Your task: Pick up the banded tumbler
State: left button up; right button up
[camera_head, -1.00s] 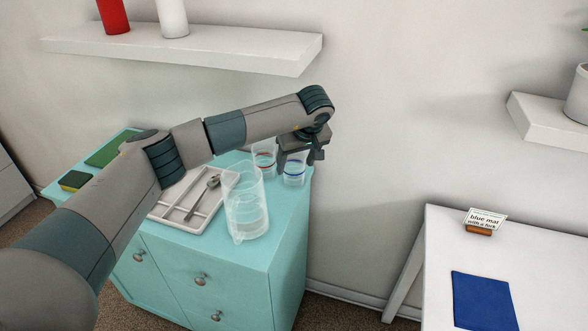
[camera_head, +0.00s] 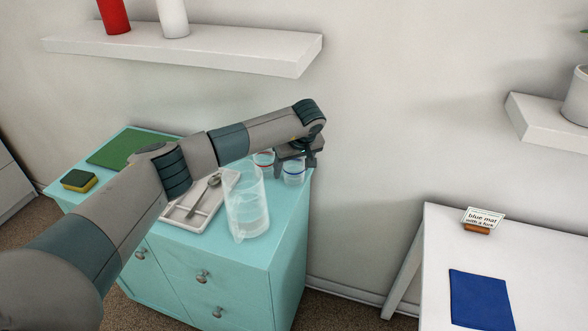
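Two small clear tumblers stand at the back right corner of the turquoise cabinet top. One has a blue band (camera_head: 293,177). The other has a red band (camera_head: 264,159), stands just left of it, and is partly hidden by my arm. My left gripper (camera_head: 295,166) is open and points down over the blue-banded tumbler. Its fingers show on the left and right of that tumbler's rim; I cannot tell whether they touch it. My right gripper is not in view.
A tall clear jug (camera_head: 247,212) stands in front of the tumblers, beside a white cutlery tray (camera_head: 184,222). A sponge (camera_head: 79,180) and a green mat (camera_head: 112,152) lie at left. A white table (camera_head: 426,255) with a blue mat (camera_head: 481,300) is at right.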

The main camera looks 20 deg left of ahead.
pick_arm(q)
jog(key=shift+f, duration=0.1)
jog(key=shift+c, duration=0.6)
jog(key=c, duration=0.9)
jog(key=shift+o, duration=0.2)
